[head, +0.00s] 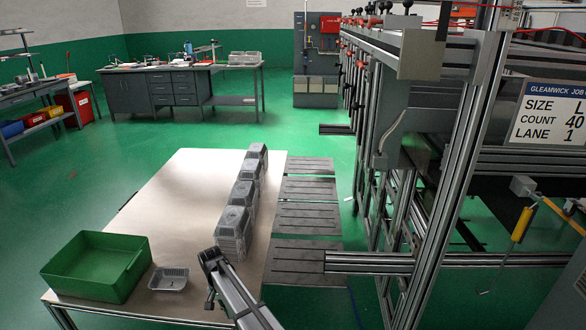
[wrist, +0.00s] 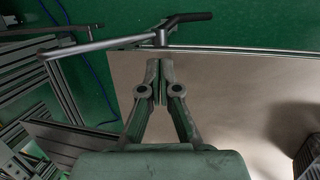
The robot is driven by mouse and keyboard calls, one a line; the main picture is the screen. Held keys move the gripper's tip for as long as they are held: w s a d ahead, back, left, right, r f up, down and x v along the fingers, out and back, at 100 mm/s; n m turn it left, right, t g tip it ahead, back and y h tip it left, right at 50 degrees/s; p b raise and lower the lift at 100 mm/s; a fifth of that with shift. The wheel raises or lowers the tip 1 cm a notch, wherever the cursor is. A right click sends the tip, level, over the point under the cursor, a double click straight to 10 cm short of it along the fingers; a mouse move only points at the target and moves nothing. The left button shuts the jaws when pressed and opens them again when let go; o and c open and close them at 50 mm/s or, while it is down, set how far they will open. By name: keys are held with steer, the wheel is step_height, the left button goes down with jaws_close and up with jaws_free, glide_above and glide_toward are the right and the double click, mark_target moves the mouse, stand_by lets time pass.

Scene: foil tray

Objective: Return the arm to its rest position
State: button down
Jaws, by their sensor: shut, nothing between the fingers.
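My gripper (wrist: 159,72) shows in the wrist view with its two fingers together and nothing between them. It is over the edge of the pale table (wrist: 225,85), with no tray at its fingertips. In the head view, a grey bar with a dark end crosses the table's front right; I cannot tell whether it is part of my arm. One foil tray (head: 168,279) sits alone on the table (head: 165,210), beside a green bin (head: 97,266). Stacks of foil trays (head: 236,218) stand in a row along the table's right side.
A metal frame (head: 455,170) with a sign (head: 549,113) stands at the right. Dark slotted plates (head: 308,215) lie between it and the table. A metal rod with a black grip (wrist: 190,18) crosses beyond my fingertips in the wrist view. The table's middle is bare.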

steer(key=s+d+f+y, duration=0.1)
steer(key=s+d, duration=0.1)
steer(key=d, duration=1)
steer(key=s+d, duration=0.2)
steer(key=d, duration=1)
steer(key=s+d+t+y, duration=0.1)
steer(key=s+d, duration=0.5)
steer(key=d, duration=0.4)
steer(key=s+d+t, duration=0.1)
steer(key=s+d, duration=0.4)
steer(key=d, duration=0.4)
steer(key=s+f+g, duration=0.2)
steer(key=s+f, duration=0.3)
steer(key=s, duration=0.4)
steer(key=s+f+g+p, duration=0.1)
steer(key=s+f, duration=0.4)
steer(key=s, duration=0.5)
steer(key=s+f+g, duration=0.3)
steer(key=s+f, duration=0.3)
steer(key=s, duration=0.3)
steer(key=shift+s+a+g, duration=0.2)
steer(key=shift+s+g, duration=0.1)
